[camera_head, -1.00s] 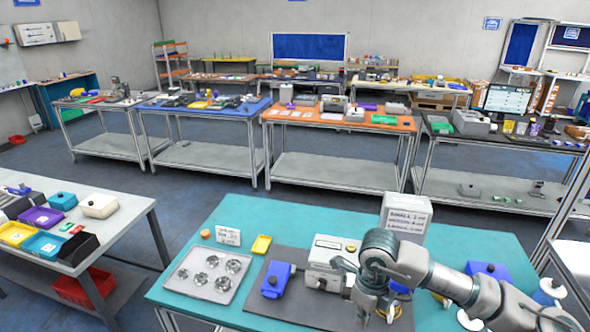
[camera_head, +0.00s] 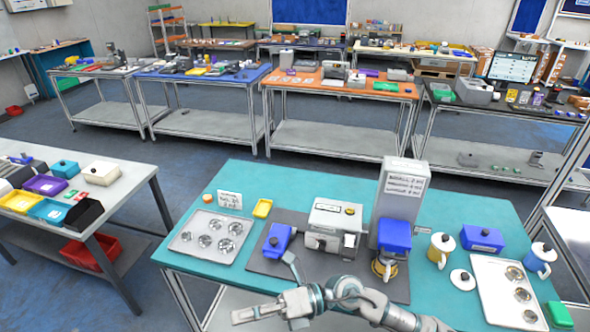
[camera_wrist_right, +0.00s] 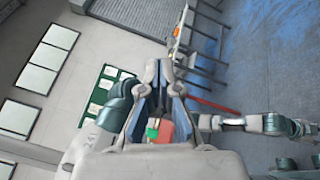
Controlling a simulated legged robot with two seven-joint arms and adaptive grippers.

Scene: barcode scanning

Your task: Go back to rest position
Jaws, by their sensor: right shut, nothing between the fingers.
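My right arm comes in from the bottom right of the head view and lies across the near edge of the teal table (camera_head: 470,215). My right gripper (camera_head: 240,316) points left, low in front of the table, apart from everything on it. In the right wrist view my right gripper (camera_wrist_right: 162,70) has its fingers together with nothing between them. My left gripper does not show in the head view. An arm link of mine shows at the right of the wrist view.
On the teal table stand a machine with a blue part (camera_head: 394,235), a white box-shaped device (camera_head: 333,222), a blue device (camera_head: 279,237), a metal tray (camera_head: 185,248), mugs and another tray (camera_head: 484,272). A grey table (camera_head: 135,185) is at left. Open floor lies behind.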

